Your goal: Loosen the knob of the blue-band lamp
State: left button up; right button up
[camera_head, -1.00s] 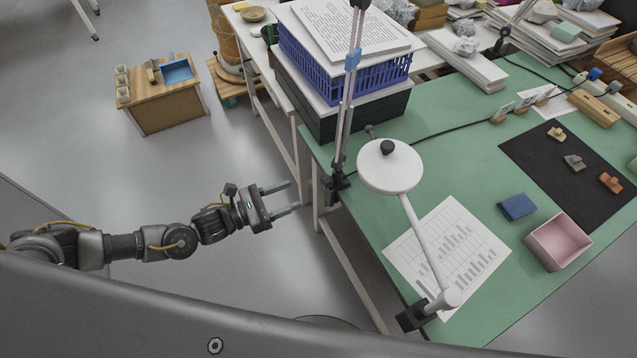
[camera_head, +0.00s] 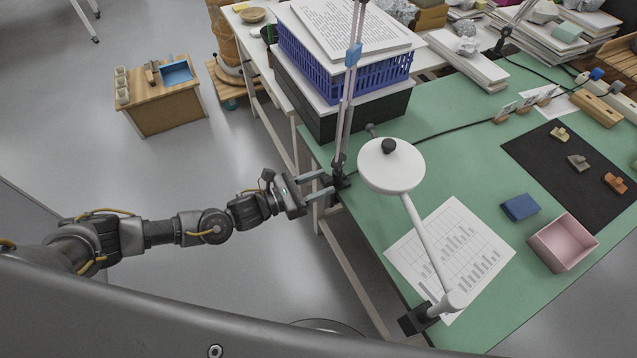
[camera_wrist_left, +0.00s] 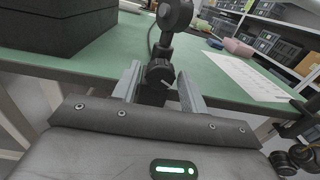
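The blue-band lamp has a thin grey pole with a blue band (camera_head: 353,56) and stands at the left edge of the green table. Its dark clamp (camera_head: 341,172) grips that edge. In the left wrist view the knob (camera_wrist_left: 160,73) is a dark round piece with a light mark, below the lamp's joint. My left gripper (camera_head: 322,187) is open at the table edge, beside the clamp. In the left wrist view its two fingers (camera_wrist_left: 160,92) stand on either side of the knob and clamp, with visible gaps. Whether either finger touches is not clear.
A white lamp (camera_head: 391,166) hangs over the green table (camera_head: 460,125), its head close to the blue-band lamp. A black box (camera_head: 365,113) and blue basket (camera_head: 345,62) stand behind the pole. A printed sheet (camera_head: 450,250) and pink box (camera_head: 563,243) lie right.

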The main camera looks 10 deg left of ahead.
pick_arm(q)
jog(key=c, duration=0.7)
jog(key=n, duration=0.3)
jog(key=shift+n, duration=0.6)
jog(key=o, duration=0.9)
jog(key=shift+o, duration=0.3)
jog(key=shift+s+a, duration=0.1)
